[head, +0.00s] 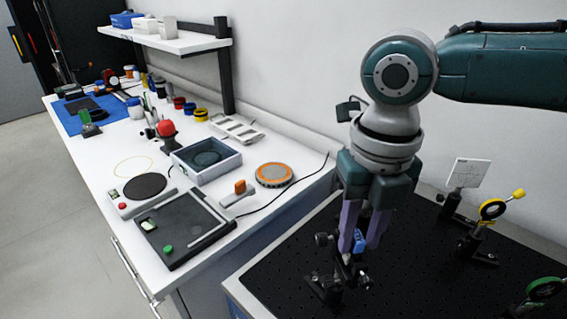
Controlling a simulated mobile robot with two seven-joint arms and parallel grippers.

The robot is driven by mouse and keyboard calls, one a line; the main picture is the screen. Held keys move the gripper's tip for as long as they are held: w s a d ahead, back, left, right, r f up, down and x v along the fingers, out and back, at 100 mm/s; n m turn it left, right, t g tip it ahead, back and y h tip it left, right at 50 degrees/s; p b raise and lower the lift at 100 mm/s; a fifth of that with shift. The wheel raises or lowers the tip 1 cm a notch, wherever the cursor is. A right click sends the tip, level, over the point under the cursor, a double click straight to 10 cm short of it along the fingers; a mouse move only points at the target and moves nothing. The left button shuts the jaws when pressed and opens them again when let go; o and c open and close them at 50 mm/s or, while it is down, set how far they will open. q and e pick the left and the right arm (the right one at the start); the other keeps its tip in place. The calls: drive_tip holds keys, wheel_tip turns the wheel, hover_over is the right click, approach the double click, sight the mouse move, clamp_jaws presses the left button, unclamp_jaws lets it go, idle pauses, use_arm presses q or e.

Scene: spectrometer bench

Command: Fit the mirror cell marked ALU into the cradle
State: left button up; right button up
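My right gripper (361,248) comes down from the upper right over the black breadboard. Its two purple fingers stand on either side of a small blue part (360,240), which fills the gap between them and looks held. This appears to be the mirror cell, but no ALU marking can be read at this size. Just below the fingertips is a black mount with knobs (326,288), which looks like the cradle. The fingers hide part of it, and I cannot tell whether the blue part touches or sits in it. My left gripper is not in view.
Optics on posts stand on the breadboard (420,290) to the right: a white card (468,173), a yellow ring mount (492,209) and a green ring mount (545,288). The white bench at left holds a grey box (208,172), a dark tray (185,228) and an orange-rimmed disc (274,175).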

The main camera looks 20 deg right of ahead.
drive_tip(key=shift+a+f, duration=0.15)
drive_tip(key=shift+f, duration=0.05)
drive_tip(key=shift+r, duration=0.2)
wheel_tip(320, 180, up, 10)
drive_tip(key=shift+f+b, duration=0.1)
drive_tip(key=shift+b, duration=0.4)
